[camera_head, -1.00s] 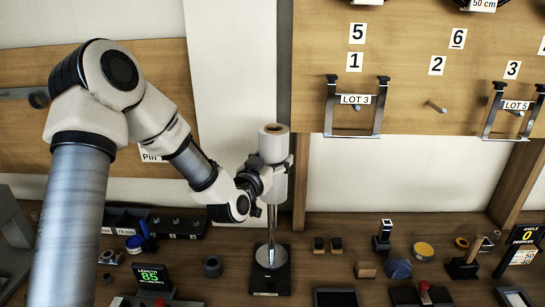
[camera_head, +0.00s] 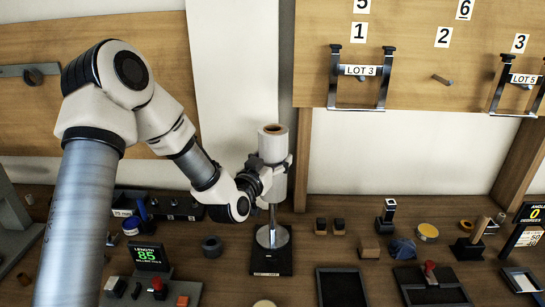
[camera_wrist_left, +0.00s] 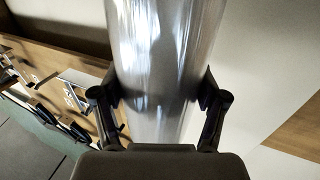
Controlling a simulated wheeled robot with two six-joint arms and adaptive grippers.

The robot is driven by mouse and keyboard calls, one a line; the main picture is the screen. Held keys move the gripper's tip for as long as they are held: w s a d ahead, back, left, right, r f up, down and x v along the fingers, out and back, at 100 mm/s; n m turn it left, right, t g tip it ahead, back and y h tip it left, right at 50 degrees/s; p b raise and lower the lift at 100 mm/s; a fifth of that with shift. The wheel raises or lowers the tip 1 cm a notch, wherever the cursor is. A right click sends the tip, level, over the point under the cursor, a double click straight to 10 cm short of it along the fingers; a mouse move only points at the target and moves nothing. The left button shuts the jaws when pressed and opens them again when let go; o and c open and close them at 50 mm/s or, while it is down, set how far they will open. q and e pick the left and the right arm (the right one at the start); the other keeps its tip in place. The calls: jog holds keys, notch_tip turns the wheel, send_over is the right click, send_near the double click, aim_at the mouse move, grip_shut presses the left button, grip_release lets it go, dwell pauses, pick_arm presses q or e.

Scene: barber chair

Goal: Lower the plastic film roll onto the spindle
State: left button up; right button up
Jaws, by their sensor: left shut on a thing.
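The plastic film roll (camera_head: 272,148) is a whitish upright cylinder with a brown core ring at its top, in the middle of the head view. My left gripper (camera_head: 270,172) is shut around its side, below its top end. The wrist view shows the shiny film roll (camera_wrist_left: 163,50) between the two fingers of the left gripper (camera_wrist_left: 160,100). The spindle (camera_head: 272,216) is a thin metal rod rising from a round plate on a dark base (camera_head: 271,262). The roll is in line above the base, with bare rod below it. The spindle's top is not visible. My right gripper is not in view.
A length display (camera_head: 150,256) and small parts lie left of the spindle. A wall board (camera_head: 420,60) with numbered hooks and lot brackets is behind.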

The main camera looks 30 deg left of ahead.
pick_arm(q)
jog(key=shift+f+b, duration=6.1)
jog(key=shift+f, duration=1.8)
jog(key=o, duration=1.7)
jog(key=shift+s, duration=0.1)
send_near(271, 208)
jog(key=w, duration=0.3)
jog(key=shift+w+a, duration=0.25)
jog(key=shift+a, duration=0.05)
